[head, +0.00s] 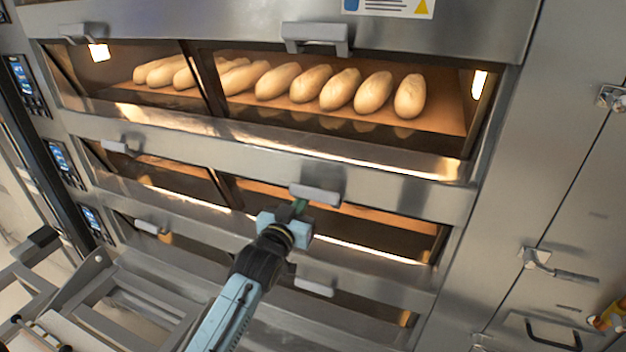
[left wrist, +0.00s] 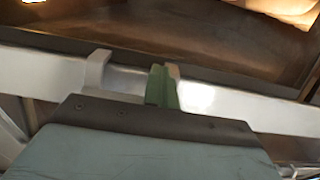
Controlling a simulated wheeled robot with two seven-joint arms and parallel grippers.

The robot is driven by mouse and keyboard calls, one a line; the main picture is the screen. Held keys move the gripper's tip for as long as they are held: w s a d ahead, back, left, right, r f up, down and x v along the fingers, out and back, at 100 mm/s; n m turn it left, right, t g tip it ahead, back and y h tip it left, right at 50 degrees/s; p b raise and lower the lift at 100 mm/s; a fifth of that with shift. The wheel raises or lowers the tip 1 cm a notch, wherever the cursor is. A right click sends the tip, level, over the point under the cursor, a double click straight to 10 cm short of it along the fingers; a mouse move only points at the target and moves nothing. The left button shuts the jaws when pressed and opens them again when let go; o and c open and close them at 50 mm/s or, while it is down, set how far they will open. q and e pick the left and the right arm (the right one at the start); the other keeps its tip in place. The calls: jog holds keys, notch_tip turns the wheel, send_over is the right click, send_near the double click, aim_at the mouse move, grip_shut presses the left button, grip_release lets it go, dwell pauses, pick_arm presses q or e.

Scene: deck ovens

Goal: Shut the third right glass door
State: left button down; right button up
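The oven front shows three visible decks in the head view, each with a left and a right glass front. The lowest right glass door (head: 365,302) has a grey handle (head: 314,287) and is partly behind my left arm. The middle right glass door (head: 385,228) has a handle (head: 314,195) at its top. My left gripper (head: 299,206) is at this middle handle. In the left wrist view its green fingers (left wrist: 161,86) are together, close beside the right post of a pale handle (left wrist: 97,70). I cannot tell if they touch it. My right gripper is not in view.
Several loaves (head: 341,90) lie in the upper deck, under another handle (head: 316,37). Control screens (head: 60,160) line the left side. A metal rack frame (head: 110,300) stands at lower left. A steel cabinet with a latch (head: 535,258) is at right.

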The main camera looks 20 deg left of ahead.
pick_arm(q)
jog(key=s+f+p, duration=0.1)
jog(key=s+f, duration=0.1)
jog(key=s, duration=0.8)
jog(key=shift+d+f+p, duration=0.2)
jog(key=shift+d+p, duration=0.1)
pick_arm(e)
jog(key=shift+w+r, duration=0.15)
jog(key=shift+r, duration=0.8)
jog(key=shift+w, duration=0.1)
